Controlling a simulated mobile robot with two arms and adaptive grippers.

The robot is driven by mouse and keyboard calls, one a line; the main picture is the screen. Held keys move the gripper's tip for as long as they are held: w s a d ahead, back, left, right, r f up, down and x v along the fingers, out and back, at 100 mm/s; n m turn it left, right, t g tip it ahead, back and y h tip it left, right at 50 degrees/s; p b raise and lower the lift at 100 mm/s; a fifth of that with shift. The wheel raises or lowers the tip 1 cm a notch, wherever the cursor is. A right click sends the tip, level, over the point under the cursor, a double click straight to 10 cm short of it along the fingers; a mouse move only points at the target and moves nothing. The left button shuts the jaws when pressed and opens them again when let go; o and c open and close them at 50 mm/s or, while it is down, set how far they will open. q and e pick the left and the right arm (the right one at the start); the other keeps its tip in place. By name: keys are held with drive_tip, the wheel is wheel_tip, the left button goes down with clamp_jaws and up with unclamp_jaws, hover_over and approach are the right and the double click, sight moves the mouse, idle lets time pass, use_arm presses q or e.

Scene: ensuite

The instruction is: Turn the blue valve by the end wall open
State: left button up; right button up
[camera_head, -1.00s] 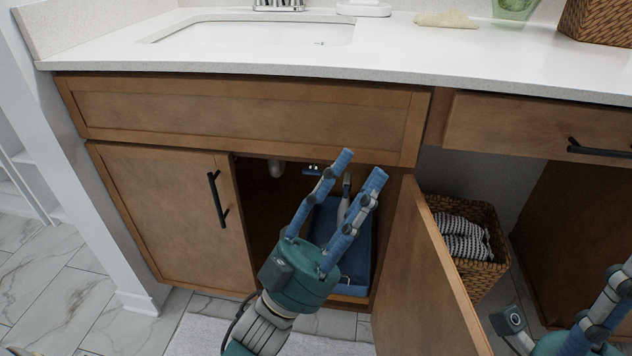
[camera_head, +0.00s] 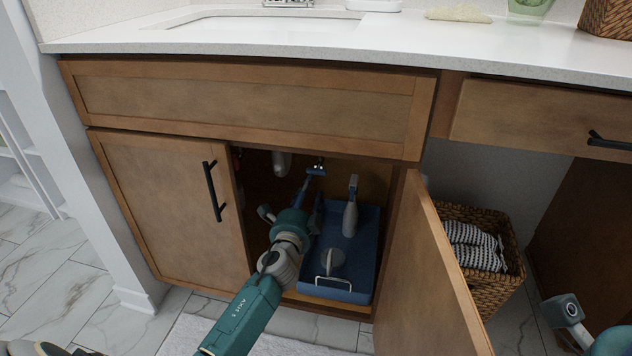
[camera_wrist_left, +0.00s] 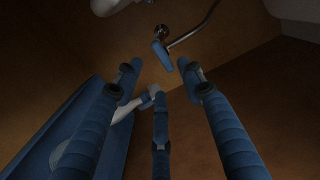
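The blue valve (camera_head: 316,170) is inside the open sink cabinet, near its back wall. In the left wrist view the blue valve handle (camera_wrist_left: 161,54) sits by a small round fitting with a thin metal pipe curving up to the right. My left gripper (camera_head: 307,192) reaches into the cabinet just in front of and below the valve. In the left wrist view its fingers are spread and empty, with the handle beyond and between the two outer fingertips; I see no clear contact. Only part of my right gripper's body (camera_head: 608,340) shows at the lower right; its fingers are out of view.
A blue tray (camera_head: 365,260) with a spray bottle (camera_head: 350,208) lies right of my left gripper. The open door (camera_head: 430,270) stands to the right, the closed door (camera_head: 170,205) to the left. A white drain pipe (camera_head: 281,163) hangs above. A wicker basket (camera_head: 490,225) stands outside.

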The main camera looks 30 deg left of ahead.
sight(316, 171)
use_arm(q)
drive_tip(key=b+x, duration=0.2)
drive_tip(key=x, duration=0.5)
clamp_jaws()
